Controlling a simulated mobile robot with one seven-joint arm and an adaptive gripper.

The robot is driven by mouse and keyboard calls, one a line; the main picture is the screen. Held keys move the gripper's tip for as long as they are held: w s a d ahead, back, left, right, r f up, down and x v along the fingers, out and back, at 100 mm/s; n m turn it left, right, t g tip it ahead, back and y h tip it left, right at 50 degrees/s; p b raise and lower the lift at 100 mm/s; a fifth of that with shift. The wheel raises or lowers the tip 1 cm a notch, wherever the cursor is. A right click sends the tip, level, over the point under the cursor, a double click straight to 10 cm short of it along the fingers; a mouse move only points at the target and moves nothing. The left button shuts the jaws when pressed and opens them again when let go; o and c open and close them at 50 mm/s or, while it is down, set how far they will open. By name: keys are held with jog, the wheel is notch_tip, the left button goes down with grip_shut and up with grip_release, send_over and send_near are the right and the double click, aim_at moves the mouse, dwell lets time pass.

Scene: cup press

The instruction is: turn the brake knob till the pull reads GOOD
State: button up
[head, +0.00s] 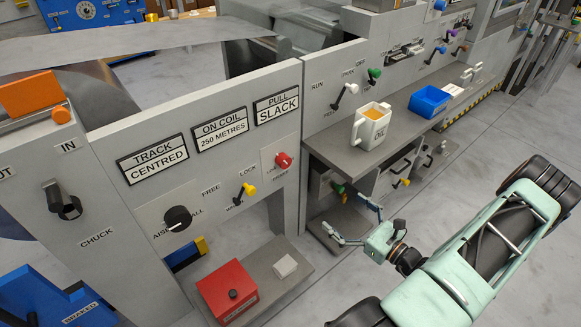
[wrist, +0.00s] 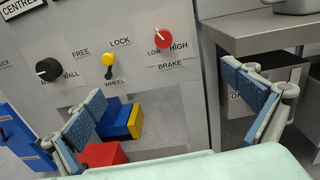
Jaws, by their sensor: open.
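The red brake knob (head: 283,160) sits on a white plate on the grey press panel; it also shows in the wrist view (wrist: 162,38), between LOW and HIGH, with BRAKE below it. The PULL sign (head: 277,107) above it reads SLACK. My gripper (head: 349,220) is open and empty, to the right of the knob and lower, apart from it. In the wrist view the two blue-padded fingers (wrist: 165,112) are spread wide, and the knob appears beyond them, up between their tips.
A yellow wheel lever (head: 247,190) and a black knob (head: 178,218) are left of the brake. A red box (head: 228,291) and a white block (head: 286,265) lie on a low shelf.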

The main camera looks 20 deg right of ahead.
jog(key=x, duration=0.9)
jog(key=shift+w+d+m+b, duration=0.2)
jog(key=shift+w+m+b, duration=0.1)
jog(key=shift+w+b, duration=0.15)
